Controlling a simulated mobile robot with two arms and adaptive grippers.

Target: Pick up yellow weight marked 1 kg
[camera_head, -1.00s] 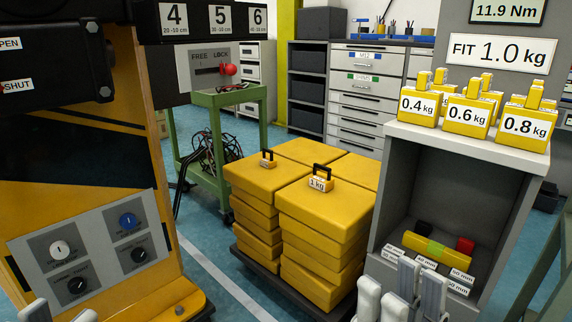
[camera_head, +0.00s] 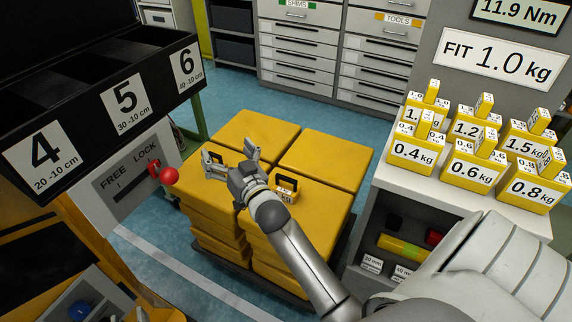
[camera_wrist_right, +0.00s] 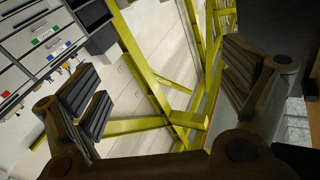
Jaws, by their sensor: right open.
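The yellow weight marked 1 kg (camera_head: 286,194) has a black handle and stands on the front right stack of yellow blocks. My right forearm and gripper cover part of it, and only the end of its label shows. My right gripper (camera_head: 231,155) is open and empty in the head view, above the stacks and to the left of the weight. Its spread fingers also show in the right wrist view (camera_wrist_right: 165,85), with no weight between them. My left gripper is not in view.
Other yellow weights, such as the 0.6 kg one (camera_head: 472,172), stand on the grey cabinet at right. A black bin rack (camera_head: 95,100) and a FREE/LOCK lever with red knob (camera_head: 169,176) are at left. Blue floor lies behind the stacks.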

